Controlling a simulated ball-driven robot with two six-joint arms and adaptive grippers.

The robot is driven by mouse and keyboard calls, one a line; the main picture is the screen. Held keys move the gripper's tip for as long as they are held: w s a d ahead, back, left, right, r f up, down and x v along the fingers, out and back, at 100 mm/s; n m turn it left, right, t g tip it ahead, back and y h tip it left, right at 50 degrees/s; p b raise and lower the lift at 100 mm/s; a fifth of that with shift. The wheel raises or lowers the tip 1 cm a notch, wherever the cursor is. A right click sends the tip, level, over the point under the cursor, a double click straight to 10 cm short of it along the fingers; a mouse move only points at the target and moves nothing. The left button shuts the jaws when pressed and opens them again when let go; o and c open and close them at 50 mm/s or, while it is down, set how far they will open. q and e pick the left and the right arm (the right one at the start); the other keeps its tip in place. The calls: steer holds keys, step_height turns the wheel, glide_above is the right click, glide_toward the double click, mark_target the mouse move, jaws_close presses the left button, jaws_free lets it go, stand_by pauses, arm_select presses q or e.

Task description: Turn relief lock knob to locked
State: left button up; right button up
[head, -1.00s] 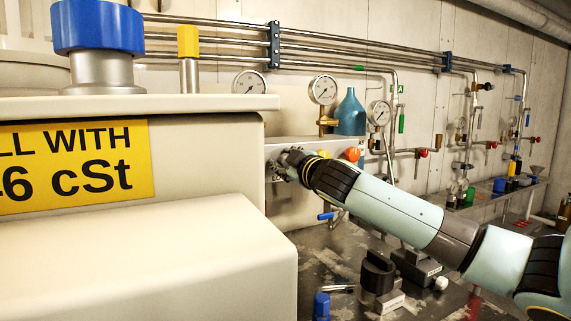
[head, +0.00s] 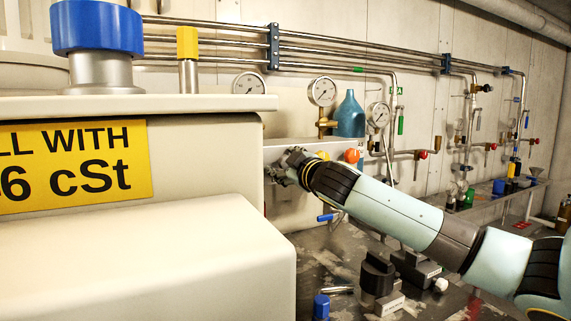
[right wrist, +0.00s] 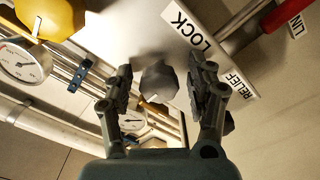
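The relief lock knob (right wrist: 158,82) is a grey, faceted knob in the right wrist view, on a pale panel. Beside it is a white label (right wrist: 212,60) reading "RELIEF LOCK". My right gripper (right wrist: 160,88) is open, with one finger on each side of the knob and visible gaps between them. In the head view, my right gripper (head: 290,168) is at the panel below the gauges, and it hides the knob there. My left gripper is not in view.
A red-handled part (right wrist: 247,28) and a yellow knob (right wrist: 50,18) are near the gripper in the wrist view. A large beige housing (head: 150,240) fills the left of the head view. Black-knobbed fittings (head: 378,275) stand on the bench below my right arm.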

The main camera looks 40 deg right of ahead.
steer(key=shift+s, duration=0.1)
steer(key=v, duration=1.2)
